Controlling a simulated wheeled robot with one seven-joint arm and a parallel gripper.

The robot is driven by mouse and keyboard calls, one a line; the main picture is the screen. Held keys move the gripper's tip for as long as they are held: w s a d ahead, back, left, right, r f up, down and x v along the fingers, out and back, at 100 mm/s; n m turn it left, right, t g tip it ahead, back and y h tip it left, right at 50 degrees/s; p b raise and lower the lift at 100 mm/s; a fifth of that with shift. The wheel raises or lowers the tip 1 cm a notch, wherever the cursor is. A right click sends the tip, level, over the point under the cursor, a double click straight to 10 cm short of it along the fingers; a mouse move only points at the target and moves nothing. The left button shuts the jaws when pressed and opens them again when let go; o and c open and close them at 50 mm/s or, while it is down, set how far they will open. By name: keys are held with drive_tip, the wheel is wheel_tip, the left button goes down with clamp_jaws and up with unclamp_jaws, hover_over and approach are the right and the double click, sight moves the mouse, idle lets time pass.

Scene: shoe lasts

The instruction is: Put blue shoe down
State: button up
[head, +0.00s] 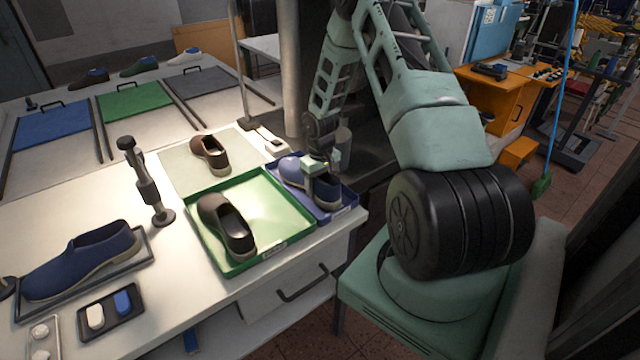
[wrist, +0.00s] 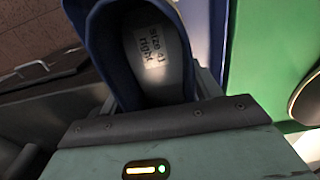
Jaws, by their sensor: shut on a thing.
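A blue shoe (head: 292,171) is at the blue tray (head: 338,208) near the table's right edge. My gripper (head: 322,183) is shut on its heel end from above. I cannot tell whether the sole touches the tray floor. In the wrist view the blue shoe (wrist: 150,50) shows its opening, with an insole label reading "size 41 right". Another blue shoe (head: 85,258), with a pale sole, lies on a dark tray at the front left.
A green tray (head: 193,229) with a brown shoe (head: 228,224) stands left of the blue tray. Another brown shoe (head: 210,153) lies on a pale mat (head: 172,178) behind. A dark upright clamp (head: 148,183) stands left.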

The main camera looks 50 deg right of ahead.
drive_tip(key=shift+f, duration=0.45)
drive_tip(key=o, duration=1.3)
drive_tip(key=shift+f, duration=0.1)
drive_tip(key=shift+c, duration=0.2)
